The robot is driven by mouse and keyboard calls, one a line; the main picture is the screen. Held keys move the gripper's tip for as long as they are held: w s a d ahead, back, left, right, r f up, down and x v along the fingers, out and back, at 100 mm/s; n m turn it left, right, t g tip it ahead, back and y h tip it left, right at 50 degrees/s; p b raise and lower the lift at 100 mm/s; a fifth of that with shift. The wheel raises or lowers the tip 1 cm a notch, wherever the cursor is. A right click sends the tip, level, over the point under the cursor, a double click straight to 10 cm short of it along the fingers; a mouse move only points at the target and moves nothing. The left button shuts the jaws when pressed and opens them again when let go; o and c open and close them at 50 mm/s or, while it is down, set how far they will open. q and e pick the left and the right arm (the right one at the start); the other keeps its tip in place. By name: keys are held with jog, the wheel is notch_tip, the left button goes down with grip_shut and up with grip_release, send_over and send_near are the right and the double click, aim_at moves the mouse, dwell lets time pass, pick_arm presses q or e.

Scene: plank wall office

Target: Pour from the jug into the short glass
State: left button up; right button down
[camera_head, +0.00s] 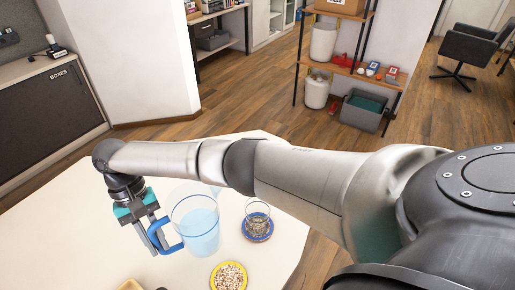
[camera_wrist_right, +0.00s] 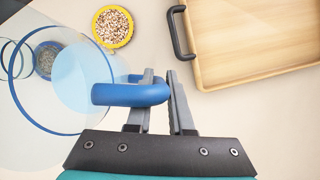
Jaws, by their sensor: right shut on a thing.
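The clear jug (camera_head: 198,226) with a blue handle holds pale blue liquid and looks about upright. My right gripper (camera_head: 155,232) is shut on the blue handle, at the jug's left side in the head view. In the right wrist view, the handle (camera_wrist_right: 130,95) lies at the jaws, partly in front of the fingers. The short glass (camera_head: 257,214) stands upright on a blue coaster (camera_head: 257,237), to the right of the jug and apart from it. In the wrist view the glass shows only unclearly through the jug. I cannot tell how high the jug is. My left gripper is out of view.
A yellow-rimmed dish of small beads (camera_wrist_right: 112,27) lies near the jug and glass. A wooden tray (camera_wrist_right: 255,45) with a dark handle lies to the right in the wrist view. The white table (camera_head: 80,235) is bare at left.

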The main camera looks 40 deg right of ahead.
jog(key=f, duration=0.1)
jog(key=s+a+f, duration=0.1)
jog(key=f, duration=0.1)
jog(key=shift+s+a+f, duration=0.15)
jog(key=shift+s+a, duration=0.15)
jog(key=shift+a, duration=0.1)
